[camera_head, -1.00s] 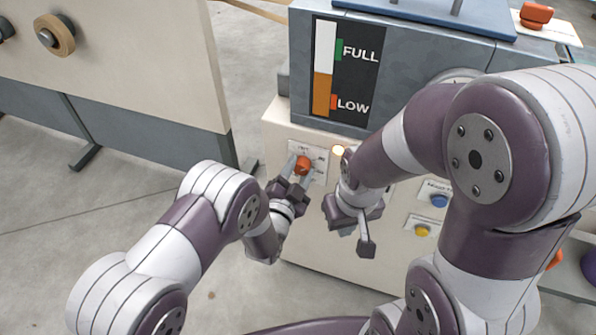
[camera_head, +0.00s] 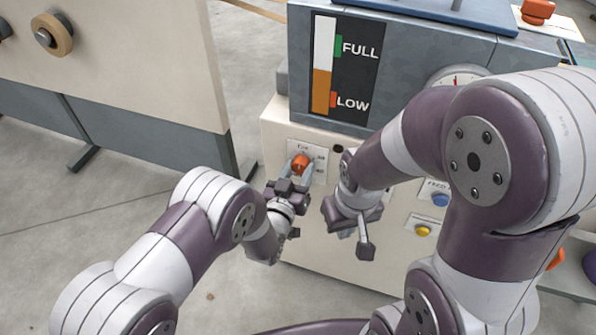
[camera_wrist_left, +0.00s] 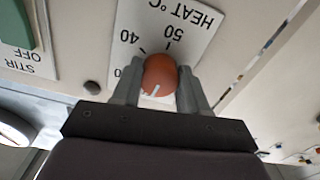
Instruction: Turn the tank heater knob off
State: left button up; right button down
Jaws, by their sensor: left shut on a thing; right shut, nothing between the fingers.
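The orange-red tank heater knob (camera_head: 300,162) sits on a white label on the cream front panel. My left gripper (camera_head: 298,174) is shut on it, one finger on each side. In the left wrist view the knob (camera_wrist_left: 160,74) lies between the fingers (camera_wrist_left: 159,86), with a white pointer mark facing the gripper side. Its label (camera_wrist_left: 172,28) appears upside down and reads "HEAT °C", with 50 and 40 visible; the gripper hides part of the scale. A small round lamp (camera_head: 338,149) beside the label is dark. My right gripper (camera_head: 362,235) is shut and empty, in front of the panel.
A level gauge (camera_head: 322,65) marked FULL and LOW stands above the knob. Right of my right gripper are a blue button (camera_head: 440,199) and a yellow button (camera_head: 422,231). A green STIR switch (camera_wrist_left: 12,25) is near the label. Open floor lies left.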

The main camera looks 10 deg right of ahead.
pick_arm(q)
jog(key=shift+n, duration=0.7)
jog(key=o, duration=1.1)
jog(key=shift+d+f, duration=0.1)
jog(key=shift+c, duration=0.2)
jog(key=p+v, duration=0.2)
jog(key=v, duration=1)
jog(key=shift+s+a, duration=0.2)
jog(key=shift+a, duration=0.05)
